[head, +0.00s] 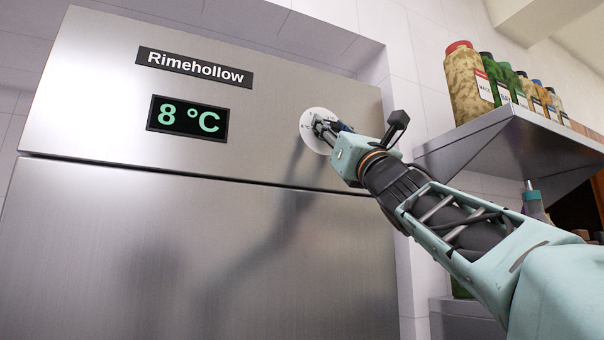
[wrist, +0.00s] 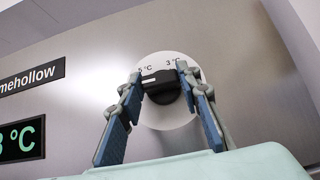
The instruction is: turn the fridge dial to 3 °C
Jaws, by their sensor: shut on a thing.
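The fridge (head: 250,250) is brushed steel and carries a black display (head: 187,118) that reads 8 °C in green. The display is partly cut off in the wrist view (wrist: 22,139). The fridge dial is a black knob (wrist: 160,88) on a round white plate (wrist: 165,118) with temperature marks; a 3 °C mark shows at the top right and a 5 °C mark, partly hidden, at the top left. A white line on the knob points left. My gripper (wrist: 162,80) is shut on the knob, one finger on each side.
A black name plate (head: 195,67) reading Rimehollow sits above the display. To the right, a steel wall shelf (head: 510,140) holds several jars (head: 468,85), close beside my arm. A bottle (head: 533,203) stands below the shelf.

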